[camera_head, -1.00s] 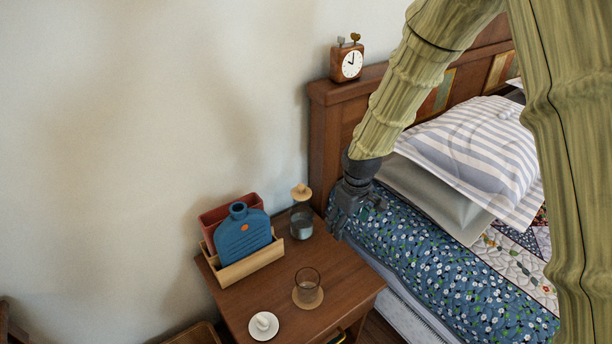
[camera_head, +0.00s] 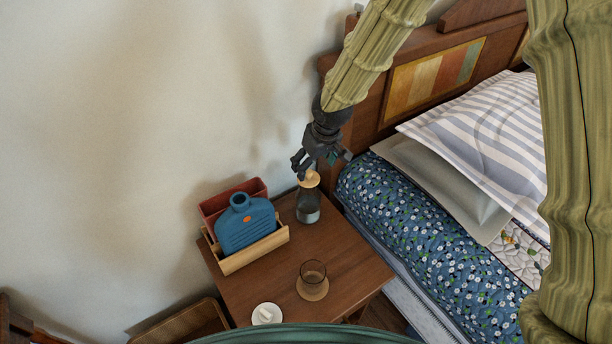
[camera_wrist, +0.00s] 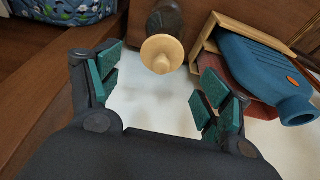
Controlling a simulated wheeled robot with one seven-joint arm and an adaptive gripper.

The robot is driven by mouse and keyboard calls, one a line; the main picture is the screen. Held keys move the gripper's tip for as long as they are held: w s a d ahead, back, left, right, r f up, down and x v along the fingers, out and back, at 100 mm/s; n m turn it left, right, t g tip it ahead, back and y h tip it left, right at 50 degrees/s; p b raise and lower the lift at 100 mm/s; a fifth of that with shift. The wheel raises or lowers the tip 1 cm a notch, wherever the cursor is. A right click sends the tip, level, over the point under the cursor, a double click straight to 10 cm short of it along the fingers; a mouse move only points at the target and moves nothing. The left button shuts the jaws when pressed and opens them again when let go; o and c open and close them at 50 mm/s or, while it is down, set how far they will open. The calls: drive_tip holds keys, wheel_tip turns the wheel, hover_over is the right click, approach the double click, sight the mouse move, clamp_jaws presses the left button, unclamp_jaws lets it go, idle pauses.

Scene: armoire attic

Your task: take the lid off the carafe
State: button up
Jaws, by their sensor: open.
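The carafe (camera_head: 308,212) is clear grey glass and stands upright at the back of the wooden nightstand. Its pale wooden lid (camera_head: 311,179) sits on its mouth. In the wrist view the round lid (camera_wrist: 162,54) shows ahead of my gripper, with the dark glass carafe (camera_wrist: 168,18) behind it. My gripper (camera_head: 321,170) is just above and around the lid in the head view, partly covering it. In the wrist view my gripper (camera_wrist: 160,92) is open, its green-padded fingers wide apart and empty. The lid lies beyond the fingertips, roughly between them; contact is not visible.
A wooden caddy (camera_head: 254,262) holding a blue bottle (camera_head: 245,232) and a red box (camera_head: 217,203) stands left of the carafe. A glass (camera_head: 312,272) on a coaster and a white dish (camera_head: 267,314) are nearer the front. The bed (camera_head: 420,220) is at the right.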

sight(308, 172)
drive_tip(key=shift+a+p+x, duration=0.2)
drive_tip(key=shift+p+x, duration=0.05)
drive_tip(key=shift+x, duration=0.85)
drive_tip(key=shift+a+p+x, duration=0.15)
drive_tip(key=shift+p+x, duration=0.05)
drive_tip(key=shift+x, duration=0.85)
drive_tip(key=shift+w+f, duration=0.35)
drive_tip(key=shift+f, duration=0.15)
drive_tip(key=shift+a, duration=0.1)
drive_tip(key=c, duration=0.9)
drive_tip(key=shift+o, duration=0.2)
